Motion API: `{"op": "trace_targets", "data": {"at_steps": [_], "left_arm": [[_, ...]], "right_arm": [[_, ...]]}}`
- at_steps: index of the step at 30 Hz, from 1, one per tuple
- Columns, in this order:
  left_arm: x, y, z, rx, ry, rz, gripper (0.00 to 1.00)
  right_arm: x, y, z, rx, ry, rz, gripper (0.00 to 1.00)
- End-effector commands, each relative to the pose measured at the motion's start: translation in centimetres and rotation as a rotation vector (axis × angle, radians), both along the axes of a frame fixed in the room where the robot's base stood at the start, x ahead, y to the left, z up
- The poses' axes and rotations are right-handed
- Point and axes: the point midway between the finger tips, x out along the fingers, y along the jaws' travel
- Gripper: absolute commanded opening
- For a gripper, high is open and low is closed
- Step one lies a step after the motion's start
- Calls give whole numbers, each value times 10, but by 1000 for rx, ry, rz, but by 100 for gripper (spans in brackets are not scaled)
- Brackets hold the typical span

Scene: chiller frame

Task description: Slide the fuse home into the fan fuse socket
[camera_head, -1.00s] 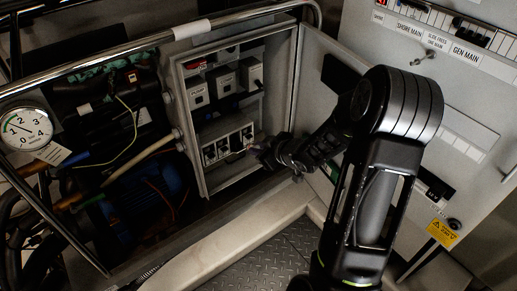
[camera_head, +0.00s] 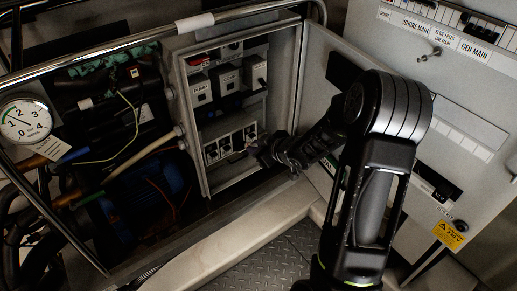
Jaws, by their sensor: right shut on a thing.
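The fuse socket block (camera_head: 229,145) is a pale strip with several dark openings, low inside the open grey box. Which opening is the fan fuse socket is too small to tell. My right gripper (camera_head: 257,152) reaches in from the right, with its tip close to the right end of the block. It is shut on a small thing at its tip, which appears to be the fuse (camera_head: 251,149). The fuse is mostly hidden, and I cannot tell whether it touches the block. My left gripper is not in view.
The box door (camera_head: 316,105) stands open behind my right arm. Grey modules (camera_head: 228,77) sit above the socket block. A pressure gauge (camera_head: 25,121), hoses and a blue motor (camera_head: 150,195) lie to the left. A metal rail (camera_head: 120,42) crosses above, and a pale beam (camera_head: 225,240) runs below.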

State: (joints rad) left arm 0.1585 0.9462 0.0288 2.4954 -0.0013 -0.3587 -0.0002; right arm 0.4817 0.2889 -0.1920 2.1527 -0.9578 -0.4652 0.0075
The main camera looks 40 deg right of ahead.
Motion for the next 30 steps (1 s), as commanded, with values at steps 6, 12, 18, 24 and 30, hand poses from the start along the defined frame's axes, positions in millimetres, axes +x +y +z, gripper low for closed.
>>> {"op": "trace_targets", "data": {"at_steps": [6,12,18,24,30], "left_arm": [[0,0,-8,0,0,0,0],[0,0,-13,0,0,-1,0],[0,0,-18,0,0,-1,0],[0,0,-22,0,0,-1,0],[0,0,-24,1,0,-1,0]], "right_arm": [[10,0,-8,-1,-1,1,0],[19,0,-14,-1,-2,2,0],[28,0,-21,0,-1,2,0],[36,0,-25,-1,-2,1,0],[41,-1,-28,0,-2,0,0]]}}
